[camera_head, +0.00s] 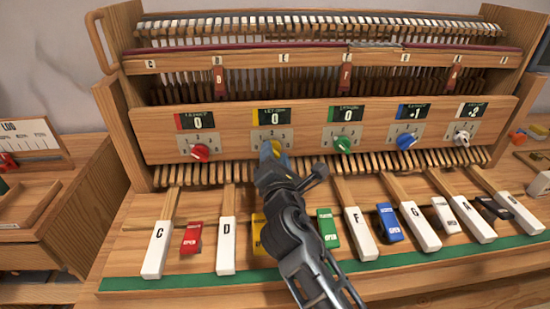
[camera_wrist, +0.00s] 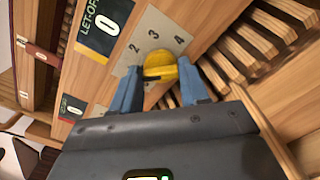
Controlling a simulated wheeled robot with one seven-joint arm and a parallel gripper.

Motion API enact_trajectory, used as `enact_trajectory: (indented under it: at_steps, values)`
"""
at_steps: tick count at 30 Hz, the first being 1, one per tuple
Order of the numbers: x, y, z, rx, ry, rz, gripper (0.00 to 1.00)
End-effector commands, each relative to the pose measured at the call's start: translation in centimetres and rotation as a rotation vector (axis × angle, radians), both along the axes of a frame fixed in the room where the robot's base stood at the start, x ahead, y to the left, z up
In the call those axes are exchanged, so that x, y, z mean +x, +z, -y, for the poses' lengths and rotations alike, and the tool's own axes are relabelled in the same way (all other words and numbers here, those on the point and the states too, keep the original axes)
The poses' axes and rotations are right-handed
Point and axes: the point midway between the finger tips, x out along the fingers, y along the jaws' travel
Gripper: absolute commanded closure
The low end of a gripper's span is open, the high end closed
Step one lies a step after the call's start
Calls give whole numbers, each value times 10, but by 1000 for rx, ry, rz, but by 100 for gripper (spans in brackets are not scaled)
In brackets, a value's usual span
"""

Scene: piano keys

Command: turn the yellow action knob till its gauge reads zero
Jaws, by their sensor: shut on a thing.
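The yellow knob (camera_head: 277,148) is on the wooden front panel, second from the left, mostly hidden behind my gripper in the head view. In the wrist view the yellow knob (camera_wrist: 160,64) sits between my two blue fingertips, with the dial numbers 2, 3 and 4 around it. My gripper (camera_head: 271,153) is shut on the knob, and its fingers (camera_wrist: 160,80) flank it on both sides. The gauge (camera_head: 273,116) above the knob, with a yellow edge, reads 0. It also shows 0 in the wrist view (camera_wrist: 97,24).
A red knob (camera_head: 200,152) stands to the left, gauge at 0. To the right are a green knob (camera_head: 343,145) at 0, a blue knob (camera_head: 406,141) at +1 and a white knob (camera_head: 462,138) with a nonzero reading. White lettered keys (camera_head: 158,249) lie below my arm.

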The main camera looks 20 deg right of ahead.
Motion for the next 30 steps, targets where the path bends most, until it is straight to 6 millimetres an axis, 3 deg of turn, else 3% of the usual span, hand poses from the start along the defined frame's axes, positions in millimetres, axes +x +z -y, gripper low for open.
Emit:
enact_trajectory:
  at_steps: [11,12,18,20,30]
  values:
    - [0,-1,0,5,-1,0,86]
    - [0,-1,0,5,-1,0,54]
    - [0,-1,0,4,0,0,35]
    - [0,-1,0,4,0,0,30]
    - [-7,-1,-3,4,1,1,30]
